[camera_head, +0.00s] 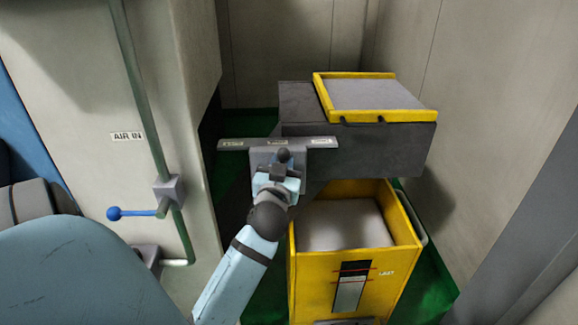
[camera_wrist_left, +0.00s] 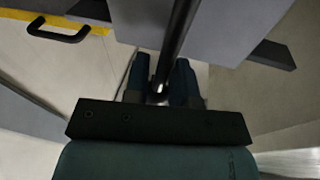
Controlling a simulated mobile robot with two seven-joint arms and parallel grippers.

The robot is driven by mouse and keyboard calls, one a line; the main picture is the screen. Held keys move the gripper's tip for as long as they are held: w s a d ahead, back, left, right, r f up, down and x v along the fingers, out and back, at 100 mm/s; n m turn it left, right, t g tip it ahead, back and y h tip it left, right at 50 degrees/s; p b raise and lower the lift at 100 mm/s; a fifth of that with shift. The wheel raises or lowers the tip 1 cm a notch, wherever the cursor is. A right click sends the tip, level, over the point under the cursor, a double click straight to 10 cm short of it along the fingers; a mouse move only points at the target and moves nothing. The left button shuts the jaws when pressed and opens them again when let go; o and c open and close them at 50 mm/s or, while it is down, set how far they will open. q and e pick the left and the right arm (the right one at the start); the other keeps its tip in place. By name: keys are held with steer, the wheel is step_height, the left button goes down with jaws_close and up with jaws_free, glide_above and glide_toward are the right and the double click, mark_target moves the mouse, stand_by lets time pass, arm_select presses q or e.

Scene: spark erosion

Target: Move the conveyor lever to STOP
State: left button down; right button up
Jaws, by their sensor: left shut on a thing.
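The conveyor lever (camera_head: 284,155) shows in the head view as a dark knob just below a grey label plate (camera_head: 318,142). The plate has several small labels, too small to read, and the lever stands near its middle label. My left gripper (camera_head: 279,174) is at the lever, its arm reaching up from below. In the left wrist view, the dark lever rod (camera_wrist_left: 177,40) runs down between the two fingers of my left gripper (camera_wrist_left: 160,82), which is shut on it. The gripper hides the lower part of the lever in the head view. My right gripper is not in view.
A dark grey conveyor housing (camera_head: 390,150) carries a yellow-rimmed tray (camera_head: 425,115). A yellow bin (camera_head: 300,283) stands below it, right of my left arm. At left, a blue-knobbed valve handle (camera_head: 114,213) sticks out from the pipe marked AIR IN. Walls enclose the sides.

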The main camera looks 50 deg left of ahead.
arm_select(q)
steer(key=shift+s+a+r+n+b, duration=0.3)
steer(key=shift+r+n+b, duration=0.1)
steer(key=shift+n, duration=0.2)
steer(key=shift+r, duration=0.1)
steer(key=c, duration=1.2)
jaws_free()
steer(key=shift+o, duration=0.2)
steer(key=shift+f, duration=0.35)
steer(key=shift+s, duration=0.1)
